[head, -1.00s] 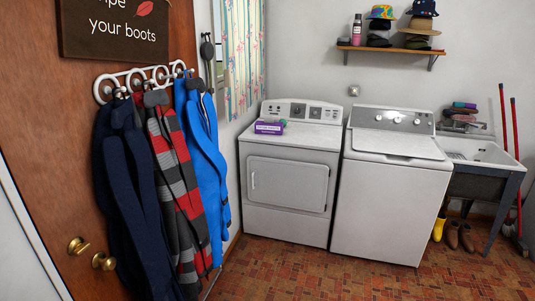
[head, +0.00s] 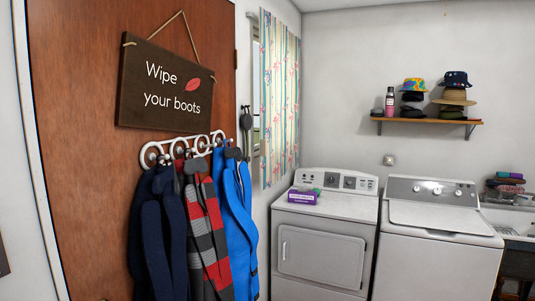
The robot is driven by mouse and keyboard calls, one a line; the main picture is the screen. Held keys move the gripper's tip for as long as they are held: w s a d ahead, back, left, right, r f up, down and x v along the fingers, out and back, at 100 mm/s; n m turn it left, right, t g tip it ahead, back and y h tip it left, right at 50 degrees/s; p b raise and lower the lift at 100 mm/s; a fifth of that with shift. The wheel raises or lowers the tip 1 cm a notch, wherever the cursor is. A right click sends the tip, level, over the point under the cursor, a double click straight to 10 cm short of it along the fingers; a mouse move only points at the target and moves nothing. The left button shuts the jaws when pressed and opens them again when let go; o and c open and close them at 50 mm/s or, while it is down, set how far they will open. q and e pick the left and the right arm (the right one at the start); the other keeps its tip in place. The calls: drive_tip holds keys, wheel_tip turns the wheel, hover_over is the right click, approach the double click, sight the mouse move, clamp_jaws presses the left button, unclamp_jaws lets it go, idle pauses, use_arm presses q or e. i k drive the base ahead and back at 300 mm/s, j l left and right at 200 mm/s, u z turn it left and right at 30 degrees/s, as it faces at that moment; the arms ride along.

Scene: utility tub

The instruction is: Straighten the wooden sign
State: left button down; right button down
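The wooden sign (head: 168,88) is a dark brown board reading "Wipe your boots" with a red leaf mark. It hangs by a cord from a point above it on the brown door (head: 85,150), at the upper left of the head view. Its top edge slopes down to the right in the picture; with the slanted view of the door, I cannot tell how far it is really tilted. Neither of my grippers is in view.
White hooks (head: 180,148) below the sign hold several jackets and scarves (head: 207,235). A dryer (head: 322,250) with a purple box (head: 302,196) on top and a washer (head: 437,250) stand to the right. A shelf (head: 425,121) holds hats and a bottle.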

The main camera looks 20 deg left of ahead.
sight(159, 89)
drive_tip(key=u, duration=0.45)
drive_tip(key=j+u, duration=0.15)
drive_tip(key=u, duration=0.35)
drive_tip(key=k+j+u, duration=0.1)
drive_tip(key=u, duration=0.35)
